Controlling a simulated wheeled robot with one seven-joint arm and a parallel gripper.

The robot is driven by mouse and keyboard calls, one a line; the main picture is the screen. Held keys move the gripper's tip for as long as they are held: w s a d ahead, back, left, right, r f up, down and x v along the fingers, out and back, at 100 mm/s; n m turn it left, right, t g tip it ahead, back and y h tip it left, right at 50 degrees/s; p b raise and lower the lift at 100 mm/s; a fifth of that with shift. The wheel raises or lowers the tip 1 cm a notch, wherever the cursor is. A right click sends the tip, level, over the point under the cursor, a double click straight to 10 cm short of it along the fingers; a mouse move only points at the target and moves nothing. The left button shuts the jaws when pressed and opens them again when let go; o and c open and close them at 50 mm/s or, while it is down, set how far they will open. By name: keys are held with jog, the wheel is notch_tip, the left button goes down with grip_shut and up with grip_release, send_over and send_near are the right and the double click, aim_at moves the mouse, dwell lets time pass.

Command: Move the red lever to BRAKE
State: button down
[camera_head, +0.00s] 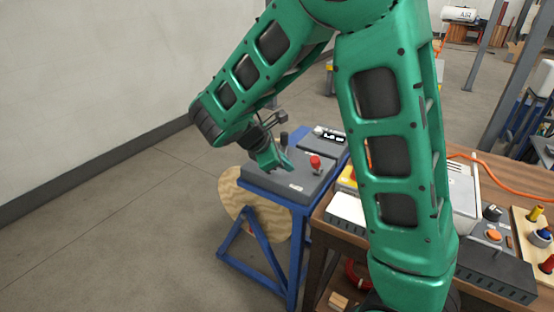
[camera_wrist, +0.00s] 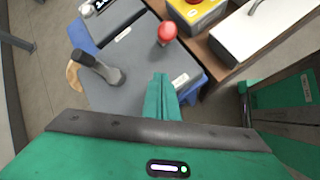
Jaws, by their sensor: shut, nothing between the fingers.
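The red lever, seen as a red ball knob (camera_head: 315,161), stands on a grey control panel (camera_head: 262,178) on a blue stand. In the wrist view the red knob (camera_wrist: 167,33) is near the top centre, beyond my fingertips. A second lever with a black knob (camera_head: 284,137) stands on the same panel; it also shows in the wrist view (camera_wrist: 84,58) at the left. My gripper (camera_head: 284,168) is shut and empty, above the panel to the left of the red knob. Its fingers (camera_wrist: 160,78) are apart from the knob. The panel labels are too small to read.
A wooden table (camera_head: 318,222) with a white box and several coloured controls stands close on the right. A yellow box with a red button (camera_wrist: 195,10) is near the red lever. A small display (camera_head: 330,135) sits behind the panel. Floor at left is clear.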

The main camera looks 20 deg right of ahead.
aim_at(317, 166)
jog(key=d, duration=0.1)
jog(key=d+f, duration=0.1)
jog(key=d, duration=0.1)
jog(key=shift+s+d, duration=0.1)
jog(key=shift+d, duration=0.15)
jog(key=shift+s+d+r, duration=0.15)
jog(key=shift+d+r, duration=0.15)
jog(key=shift+d, duration=0.5)
